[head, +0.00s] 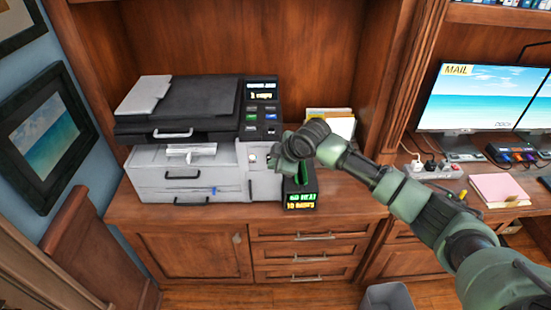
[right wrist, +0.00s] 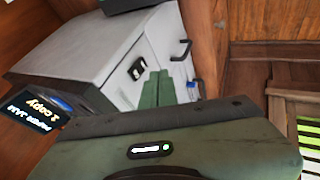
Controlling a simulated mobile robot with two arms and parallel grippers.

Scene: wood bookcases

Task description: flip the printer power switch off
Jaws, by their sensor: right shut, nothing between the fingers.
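The printer (head: 185,185) is a light grey and black machine standing on the wooden cabinet top. It also shows tilted in the right wrist view (right wrist: 85,55). A small black-and-white power switch (right wrist: 138,69) sits on the printer's pale face in the right wrist view. My right gripper (head: 272,164) is at the right part of the printer's front in the head view. Its two green fingers (right wrist: 158,80) are shut together and empty, beside the switch in the wrist picture. I cannot tell whether the fingertips touch the printer. The switch's position is too small to read. My left gripper is out of view.
A black box with lit text (head: 301,200) stands right of the printer, partly behind my right gripper. Papers (head: 331,122) stand behind it. A power strip (head: 432,170) and monitor (head: 475,98) are on the right desk. A bin (head: 387,297) stands on the floor.

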